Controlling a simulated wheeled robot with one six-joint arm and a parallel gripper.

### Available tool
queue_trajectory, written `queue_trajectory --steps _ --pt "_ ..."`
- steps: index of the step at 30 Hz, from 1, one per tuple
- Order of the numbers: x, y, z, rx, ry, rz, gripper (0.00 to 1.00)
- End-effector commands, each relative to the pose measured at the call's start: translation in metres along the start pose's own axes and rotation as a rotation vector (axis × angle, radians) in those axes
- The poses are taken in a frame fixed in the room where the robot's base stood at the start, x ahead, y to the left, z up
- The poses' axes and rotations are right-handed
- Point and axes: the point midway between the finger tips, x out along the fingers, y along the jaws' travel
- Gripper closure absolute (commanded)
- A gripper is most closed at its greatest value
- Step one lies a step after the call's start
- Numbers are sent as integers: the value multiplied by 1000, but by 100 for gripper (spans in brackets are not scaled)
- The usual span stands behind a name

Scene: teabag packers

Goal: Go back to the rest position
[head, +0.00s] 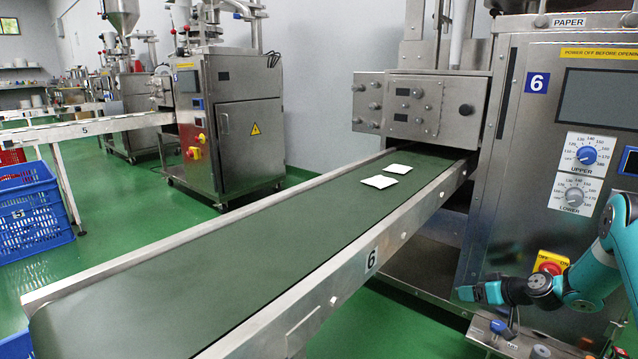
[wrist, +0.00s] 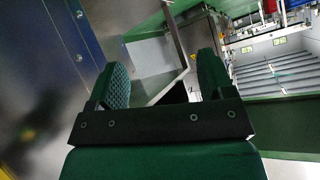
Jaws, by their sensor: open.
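My teal arm reaches in from the right edge in the head view, and my gripper (head: 482,292) is low in front of machine 6 (head: 510,170). In the wrist view my gripper (wrist: 165,80) shows two green fingers spread apart, with nothing held between them. Machine 6 has an UPPER dial (head: 587,155), a LOWER dial (head: 573,197) and a red stop button (head: 549,264) on a yellow plate. My gripper is left of and below that button, apart from the dials.
Conveyor 6 (head: 200,255) runs across the middle, with two white teabag packets (head: 379,182) on its belt. A second packing machine (head: 230,120) stands behind. A blue crate (head: 35,215) is at left.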

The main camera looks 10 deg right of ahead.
Motion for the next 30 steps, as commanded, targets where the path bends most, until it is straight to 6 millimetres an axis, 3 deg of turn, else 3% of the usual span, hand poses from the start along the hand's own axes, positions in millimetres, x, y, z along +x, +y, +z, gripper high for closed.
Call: queue_trajectory --steps 1,6,12,18,24,28,29,30 --pt "-1 -23 -19 -3 -49 -12 25" --pt "-17 -98 -54 17 -223 -13 25" --pt "-58 -188 -72 40 -406 35 25" --pt "-122 -267 -63 60 -553 131 25" --pt "-191 -317 -35 79 -647 248 25" --pt "-233 -336 -13 91 -682 327 25" --pt "-242 -343 -13 89 -688 324 25" --pt "-246 -366 -27 64 -696 252 25"
